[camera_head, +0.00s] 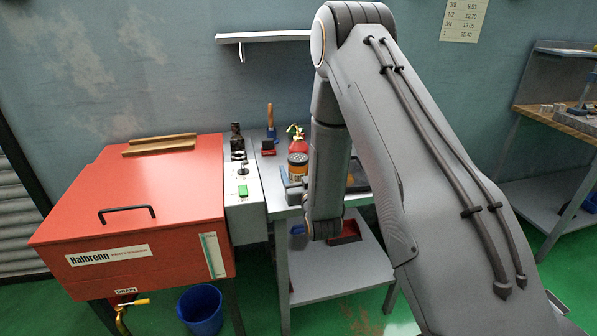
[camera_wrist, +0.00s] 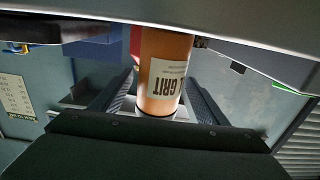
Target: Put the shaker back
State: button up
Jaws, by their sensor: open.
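My gripper (camera_wrist: 160,88) is open, with one finger on each side of the shaker. Whether either finger touches it I cannot tell.
A red extinguisher-like bottle (camera_head: 296,138) stands just behind the shaker. A wall shelf (camera_head: 265,37) is above. A blue bucket (camera_head: 201,308) stands on the floor, and a red bin (camera_head: 345,232) below the cart top.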

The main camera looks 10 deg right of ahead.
jog(key=shift+r, duration=0.15)
jog(key=s+g+b, duration=0.1)
jog(key=s+g, duration=0.7)
jog(key=s, duration=0.9)
jog(key=s+r+g+b, duration=0.1)
jog(key=s+g, duration=0.8)
jog(key=s, duration=0.9)
jog(key=shift+s+b, duration=0.35)
